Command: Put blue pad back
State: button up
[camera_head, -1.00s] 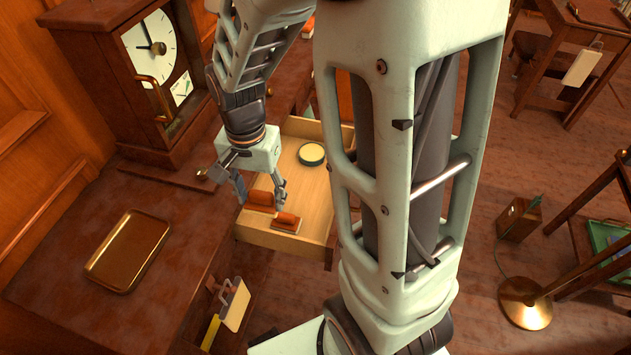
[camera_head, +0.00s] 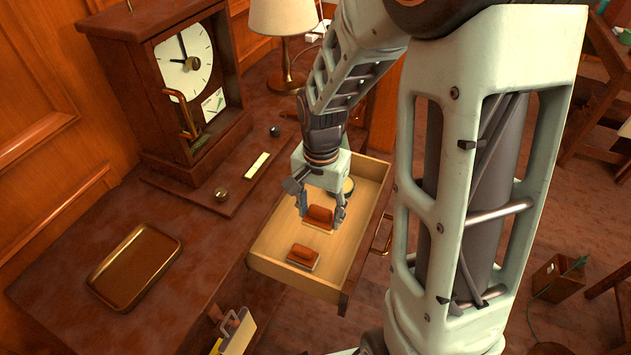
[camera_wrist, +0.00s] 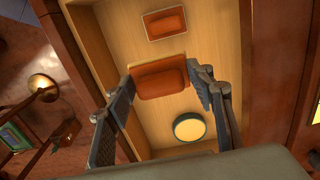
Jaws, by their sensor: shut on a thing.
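No blue pad is recognisable in any view. My gripper (camera_head: 321,213) points down into the open wooden drawer (camera_head: 338,262). It is shut on the larger orange-brown block (camera_head: 320,214), with one finger at each end. The wrist view also shows this block (camera_wrist: 161,83) between the fingers. I cannot tell whether it touches the drawer floor. A smaller orange-brown block on a pale-edged base (camera_head: 303,256) lies near the drawer's lower edge, apart from my gripper. A round tin with a pale yellow top (camera_wrist: 189,129) sits in the drawer, partly hidden in the head view.
The desk (camera_head: 200,262) left of the drawer holds a brass tray (camera_head: 136,268), with bare top around it. A wooden clock (camera_head: 180,85) and a lamp (camera_head: 284,22) stand behind. A clipboard (camera_head: 238,332) hangs below the desk edge. A wooden box (camera_head: 556,277) is on the floor at right.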

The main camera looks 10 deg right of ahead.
jog(key=w+f, duration=0.2)
jog(key=w+d+f, duration=0.1)
jog(key=w+f, duration=0.1)
jog(key=w+d+f+b, duration=0.1)
jog(key=w+f, duration=0.2)
jog(key=shift+d, duration=0.25)
jog(key=shift+w+f+b, duration=0.2)
jog(key=shift+f+b, duration=0.1)
jog(key=shift+f, duration=1.35)
jog(key=shift+f, duration=0.15)
jog(key=o, duration=1.1)
notch_tip(320, 180, up, 12)
jog(key=p, duration=0.2)
jog(key=shift+r, duration=0.2)
